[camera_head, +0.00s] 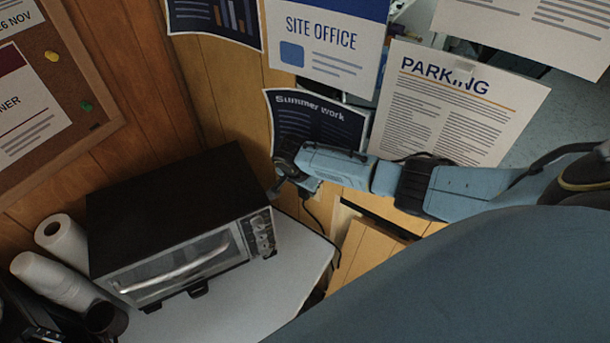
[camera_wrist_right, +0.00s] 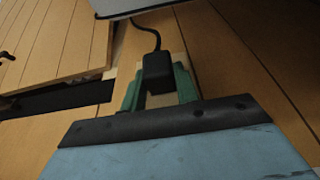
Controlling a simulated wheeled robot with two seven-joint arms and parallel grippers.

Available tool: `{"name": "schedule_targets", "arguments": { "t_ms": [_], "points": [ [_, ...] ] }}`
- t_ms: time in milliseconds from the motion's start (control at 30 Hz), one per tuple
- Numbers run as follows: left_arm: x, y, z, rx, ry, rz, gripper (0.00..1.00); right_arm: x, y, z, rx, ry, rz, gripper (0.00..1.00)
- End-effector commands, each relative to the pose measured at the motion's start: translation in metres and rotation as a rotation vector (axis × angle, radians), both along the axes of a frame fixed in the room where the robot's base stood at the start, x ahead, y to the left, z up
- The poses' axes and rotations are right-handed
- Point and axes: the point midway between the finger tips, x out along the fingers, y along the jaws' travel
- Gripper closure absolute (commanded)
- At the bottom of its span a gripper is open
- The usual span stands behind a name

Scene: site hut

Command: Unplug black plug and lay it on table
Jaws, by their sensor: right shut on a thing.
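My right gripper (camera_wrist_right: 158,88) is shut on a black plug (camera_wrist_right: 157,74), which sits between its two green fingers in the right wrist view. A black cable (camera_wrist_right: 153,32) runs up from the plug. A pale plate shows partly behind the plug against the wood wall; I cannot tell whether the plug is seated in it. In the head view the right gripper (camera_head: 283,180) is by the wall, right of the oven, and hides the plug. The white table (camera_head: 290,280) stands below it. My left gripper is not in view.
A black toaster oven (camera_head: 180,225) fills much of the table. Paper rolls (camera_head: 62,238) and a dark cup (camera_head: 106,318) stand at its left. Posters hang on the wall behind my right arm. The table is clear in front and right of the oven.

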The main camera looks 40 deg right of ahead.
Motion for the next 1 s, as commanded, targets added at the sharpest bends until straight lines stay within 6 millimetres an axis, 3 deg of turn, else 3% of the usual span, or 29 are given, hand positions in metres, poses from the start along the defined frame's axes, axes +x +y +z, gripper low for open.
{"name": "schedule_targets", "arguments": {
  "t_ms": [1000],
  "points": [
    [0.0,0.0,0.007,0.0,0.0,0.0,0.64,-0.016,0.039,0.0,0.002,0.0,0.002,1.0]
  ]
}}
